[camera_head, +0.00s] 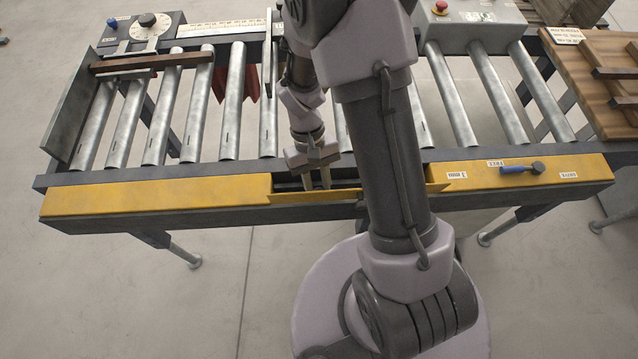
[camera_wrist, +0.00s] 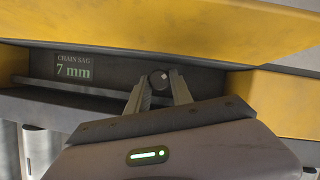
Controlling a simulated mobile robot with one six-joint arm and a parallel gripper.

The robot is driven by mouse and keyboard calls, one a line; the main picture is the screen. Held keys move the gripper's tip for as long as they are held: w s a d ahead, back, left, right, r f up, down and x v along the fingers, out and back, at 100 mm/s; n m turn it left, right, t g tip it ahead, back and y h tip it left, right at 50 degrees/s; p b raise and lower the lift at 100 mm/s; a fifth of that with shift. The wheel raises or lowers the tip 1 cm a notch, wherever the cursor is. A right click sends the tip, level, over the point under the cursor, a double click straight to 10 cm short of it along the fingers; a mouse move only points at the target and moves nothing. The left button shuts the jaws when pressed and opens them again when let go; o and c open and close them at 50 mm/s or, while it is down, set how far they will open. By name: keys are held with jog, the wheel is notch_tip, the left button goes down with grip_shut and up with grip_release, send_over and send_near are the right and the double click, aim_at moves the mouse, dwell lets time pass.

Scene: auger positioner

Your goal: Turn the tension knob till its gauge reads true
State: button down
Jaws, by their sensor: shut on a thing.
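The tension knob (camera_wrist: 159,79) is a small dark round knob inside the recess of the yellow rail, seen in the wrist view. My gripper (camera_wrist: 160,82) has its two fingers on either side of the knob and is shut on it. The gauge (camera_wrist: 74,68) left of the knob reads "CHAIN SAG 7 mm" in green digits. In the head view my gripper (camera_head: 318,180) reaches down into the opening in the yellow rail. The knob and gauge cannot be made out there. No mark showing the knob's angle is visible.
A yellow flap (camera_head: 310,196) hangs open at the front of the recess. A blue-handled lever (camera_head: 520,169) lies on the rail to the right. Rollers (camera_head: 160,110) lie behind the rail. A control box with a red button (camera_head: 441,6) stands at the back.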

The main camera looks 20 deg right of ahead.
jog(key=shift+n+h+p, duration=0.3)
jog(key=shift+n, duration=0.5)
jog(key=c, duration=1.1)
grip_release()
